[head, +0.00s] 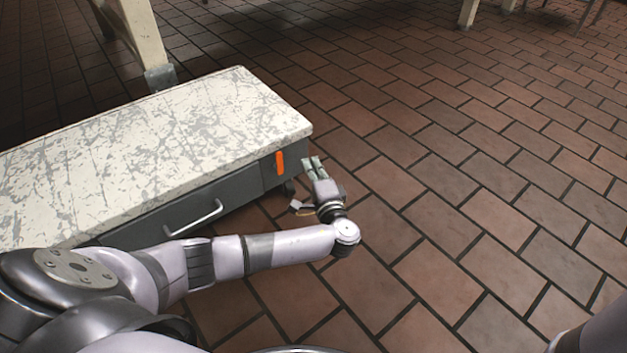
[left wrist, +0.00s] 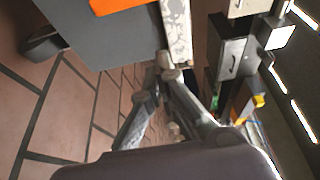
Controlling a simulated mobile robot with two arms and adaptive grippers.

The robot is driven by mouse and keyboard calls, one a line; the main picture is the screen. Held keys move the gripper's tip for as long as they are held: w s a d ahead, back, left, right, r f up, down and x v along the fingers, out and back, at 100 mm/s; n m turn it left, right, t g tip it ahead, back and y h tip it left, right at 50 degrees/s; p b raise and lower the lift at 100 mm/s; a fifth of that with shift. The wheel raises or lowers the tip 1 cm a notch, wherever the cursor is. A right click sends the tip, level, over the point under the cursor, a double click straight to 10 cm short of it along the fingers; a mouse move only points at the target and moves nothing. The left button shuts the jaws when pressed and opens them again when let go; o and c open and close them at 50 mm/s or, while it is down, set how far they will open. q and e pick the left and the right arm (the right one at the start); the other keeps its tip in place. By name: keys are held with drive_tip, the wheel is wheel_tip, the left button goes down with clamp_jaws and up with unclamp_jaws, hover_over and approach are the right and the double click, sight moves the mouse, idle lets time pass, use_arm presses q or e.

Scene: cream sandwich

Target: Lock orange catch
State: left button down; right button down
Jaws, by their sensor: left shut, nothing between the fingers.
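The orange catch (head: 280,162) is a small upright orange strip on the front face of the grey cabinet (head: 215,208), near its right end. In the left wrist view the catch (left wrist: 118,5) shows at the top edge, partly cut off. My left gripper (head: 316,162) is just to the right of the catch, beside the cabinet's corner and apart from the catch. In the left wrist view its fingers (left wrist: 166,68) meet at their tips with nothing between them. My right gripper is out of view.
The cabinet has a scratched white top (head: 150,140), a silver drawer handle (head: 194,218) and a caster (head: 289,188) near its right end. A pale table leg (head: 140,40) stands behind it. Brown tile floor (head: 450,180) lies clear to the right.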

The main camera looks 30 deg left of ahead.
sight(277, 160)
use_arm(q)
drive_tip(key=b+x, duration=0.2)
drive_tip(key=x, duration=0.1)
drive_tip(key=b+x, duration=0.1)
drive_tip(key=x, duration=0.1)
drive_tip(key=shift+s+a+f, duration=0.2)
drive_tip(key=shift+f, duration=0.05)
drive_tip(key=shift+s+a+r+b, duration=0.1)
drive_tip(key=shift+s+a+b, duration=0.1)
drive_tip(key=shift+s, duration=0.25)
drive_tip(key=shift+s+a+b, duration=0.1)
drive_tip(key=shift+s+a, duration=0.05)
drive_tip(key=shift+s, duration=0.35)
drive_tip(key=shift+s+a+r+b, duration=0.15)
drive_tip(key=shift+s+a+b, duration=0.15)
drive_tip(key=shift+s, duration=0.4)
